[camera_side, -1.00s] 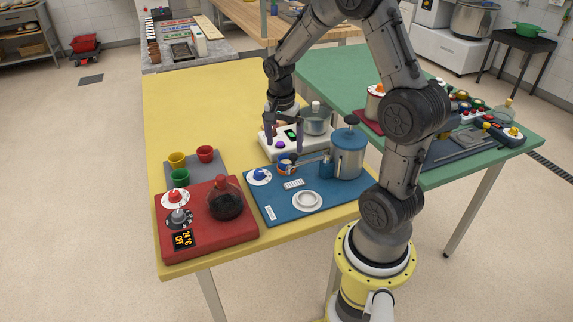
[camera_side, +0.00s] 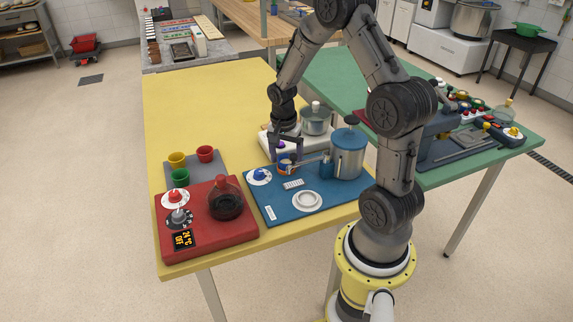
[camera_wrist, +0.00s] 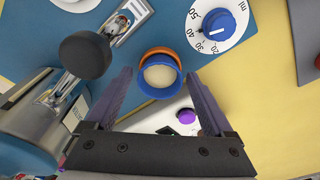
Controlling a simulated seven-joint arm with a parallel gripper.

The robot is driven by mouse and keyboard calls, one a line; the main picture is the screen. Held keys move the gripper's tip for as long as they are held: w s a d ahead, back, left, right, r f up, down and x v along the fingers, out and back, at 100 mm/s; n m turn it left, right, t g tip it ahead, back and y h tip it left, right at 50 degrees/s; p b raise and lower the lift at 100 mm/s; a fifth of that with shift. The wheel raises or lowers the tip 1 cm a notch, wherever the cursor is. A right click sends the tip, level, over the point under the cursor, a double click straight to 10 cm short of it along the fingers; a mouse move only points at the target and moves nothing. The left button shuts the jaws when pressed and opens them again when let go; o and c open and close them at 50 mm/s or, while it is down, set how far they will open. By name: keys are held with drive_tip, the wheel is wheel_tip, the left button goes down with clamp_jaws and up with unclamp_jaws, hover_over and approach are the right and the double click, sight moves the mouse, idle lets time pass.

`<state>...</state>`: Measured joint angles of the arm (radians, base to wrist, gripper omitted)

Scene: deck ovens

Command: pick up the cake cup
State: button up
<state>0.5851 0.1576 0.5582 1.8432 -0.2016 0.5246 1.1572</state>
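The cake cup (camera_side: 286,168) looks like a small blue and orange cup at the back edge of the blue board (camera_side: 330,200). In the wrist view the cup (camera_wrist: 159,90) shows from above, with a blue rim, an orange band behind it and pale filling inside. My gripper (camera_side: 288,160) is low over the cup with its fingers pointing down. In the wrist view my gripper (camera_wrist: 159,75) is open, one finger left and one right of the cup, with gaps on both sides. The fingers partly hide the cup in the side view.
A blue dispenser (camera_side: 348,155) with a black knob and a spout stands just right of the cup. A blue dial (camera_side: 260,175) is close on its left. Behind is a white unit (camera_side: 267,142) with a metal pot (camera_side: 316,124). A white dish (camera_side: 307,200) lies in front.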

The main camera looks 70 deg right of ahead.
drive_tip(key=c, duration=1.2)
drive_tip(key=shift+r, duration=0.15)
